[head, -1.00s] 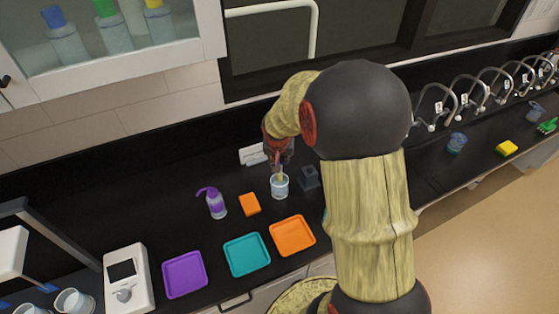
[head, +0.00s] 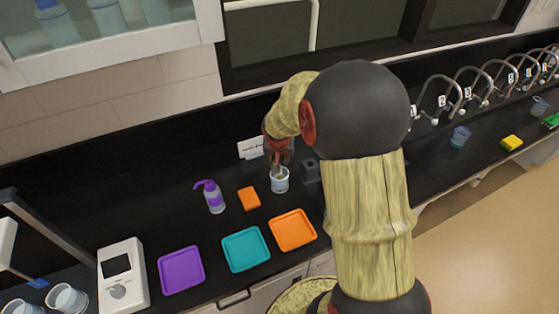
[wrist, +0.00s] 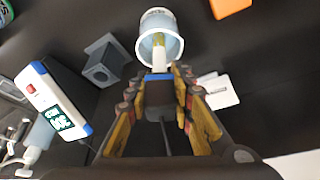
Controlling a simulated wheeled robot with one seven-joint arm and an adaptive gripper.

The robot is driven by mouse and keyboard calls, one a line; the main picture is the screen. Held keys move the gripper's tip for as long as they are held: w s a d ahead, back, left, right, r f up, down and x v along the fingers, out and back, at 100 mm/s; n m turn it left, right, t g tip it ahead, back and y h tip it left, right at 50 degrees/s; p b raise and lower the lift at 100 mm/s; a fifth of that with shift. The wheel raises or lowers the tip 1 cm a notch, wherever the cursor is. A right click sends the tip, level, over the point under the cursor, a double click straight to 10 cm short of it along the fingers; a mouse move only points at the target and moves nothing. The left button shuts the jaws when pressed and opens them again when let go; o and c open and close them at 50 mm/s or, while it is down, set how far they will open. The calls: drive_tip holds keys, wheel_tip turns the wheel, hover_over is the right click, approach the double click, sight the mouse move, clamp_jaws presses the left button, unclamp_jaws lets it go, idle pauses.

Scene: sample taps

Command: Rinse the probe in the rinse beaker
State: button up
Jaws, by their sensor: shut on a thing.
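My gripper (wrist: 160,82) is shut on the probe, which has a blue collar and a pale body (wrist: 159,60) with a yellowish tip. In the wrist view the tip overlaps the open mouth of the rinse beaker (wrist: 147,45), a clear cup with a label. The tip appears inside the rim; its exact depth is unclear. In the head view my gripper (head: 278,152) is just above the same beaker (head: 280,184), which stands upright on the black bench.
A grey block holder (wrist: 104,62) stands beside the beaker, with a screened meter (wrist: 60,100) farther left in the wrist view. An orange sponge (head: 249,198), a purple wash bottle (head: 212,197) and a white card (head: 251,149) are nearby. Purple, teal and orange trays (head: 293,211) lie in front.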

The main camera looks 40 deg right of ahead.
drive_tip(key=shift+f+b, duration=1.25)
drive_tip(key=shift+f, duration=0.25)
drive_tip(key=shift+w+d, duration=0.1)
drive_tip(key=shift+w, duration=0.3)
drive_tip(key=shift+s+a+b, duration=0.3)
drive_tip(key=shift+a+b, duration=0.2)
drive_tip(key=shift+b, duration=0.05)
drive_tip(key=shift+s+d, duration=0.15)
drive_tip(key=shift+s, duration=0.1)
drive_tip(key=shift+s+d, duration=0.15)
drive_tip(key=shift+s, duration=0.1)
drive_tip(key=shift+w+d, duration=0.1)
drive_tip(key=shift+w, duration=0.3)
drive_tip(key=shift+r, duration=0.15)
